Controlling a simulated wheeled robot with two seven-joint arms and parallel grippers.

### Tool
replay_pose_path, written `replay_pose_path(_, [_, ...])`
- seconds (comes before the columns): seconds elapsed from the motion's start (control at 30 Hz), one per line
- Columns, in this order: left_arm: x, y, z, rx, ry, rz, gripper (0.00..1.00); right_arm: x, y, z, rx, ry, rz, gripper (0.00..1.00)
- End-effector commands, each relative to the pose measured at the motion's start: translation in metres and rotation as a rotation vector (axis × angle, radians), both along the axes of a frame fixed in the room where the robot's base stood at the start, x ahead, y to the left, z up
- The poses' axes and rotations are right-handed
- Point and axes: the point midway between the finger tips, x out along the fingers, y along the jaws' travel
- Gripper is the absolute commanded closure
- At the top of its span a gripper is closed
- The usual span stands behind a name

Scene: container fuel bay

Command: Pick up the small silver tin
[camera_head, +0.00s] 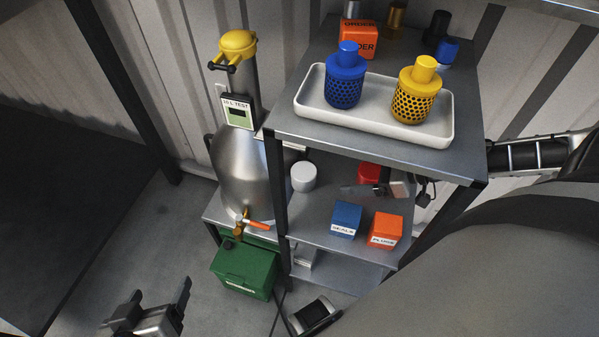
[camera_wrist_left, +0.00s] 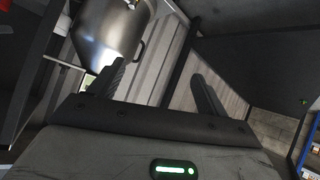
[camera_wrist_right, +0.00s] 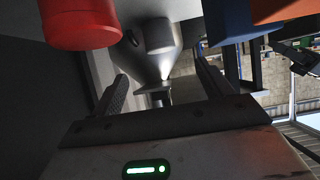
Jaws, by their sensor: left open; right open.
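The small silver tin (camera_head: 303,177), a short pale-grey cylinder, stands on the middle shelf near its left end. In the right wrist view, a grey cylinder (camera_wrist_right: 163,36) that looks like the tin is ahead, beyond the fingers and above their middle. My right gripper (camera_head: 362,189) is inside the middle shelf space, right of the tin and apart from it. Its fingers are open and empty, partly hidden in shadow. My left gripper (camera_head: 160,290) is open and empty over the floor at the lower left, away from the shelf; it also shows in the left wrist view (camera_wrist_left: 158,82).
A red container (camera_head: 369,173) is close to my right gripper. A blue box (camera_head: 345,219) and an orange box (camera_head: 385,230) stand at the shelf front. A steel vessel (camera_head: 240,170) stands left of the tin. The upper shelf (camera_head: 300,130) overhangs it.

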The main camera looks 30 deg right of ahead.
Motion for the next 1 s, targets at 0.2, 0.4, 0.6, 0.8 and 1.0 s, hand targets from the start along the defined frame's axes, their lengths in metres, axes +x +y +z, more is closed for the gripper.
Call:
replay_pose_path(0.2, [0.006, -0.009, -0.025, -0.020, -0.014, -0.027, 0.23, 0.025, 0.020, -0.020, 0.000, -0.005, 0.004, 0.21])
replay_pose_path(0.4, [0.008, -0.014, -0.011, -0.053, -0.098, -0.030, 0.23, 0.041, 0.034, -0.030, 0.000, -0.004, 0.003, 0.21])
replay_pose_path(0.6, [0.009, -0.015, -0.006, -0.065, -0.129, -0.031, 0.23, 0.052, 0.043, -0.037, 0.000, -0.002, 0.002, 0.21])
replay_pose_path(0.8, [0.011, -0.015, -0.001, -0.072, -0.148, -0.029, 0.23, 0.055, 0.047, -0.039, 0.000, 0.000, 0.002, 0.21])
replay_pose_path(1.0, [0.011, -0.016, 0.001, -0.080, -0.162, -0.030, 0.23, 0.067, 0.056, -0.047, 0.001, -0.002, 0.000, 0.21])
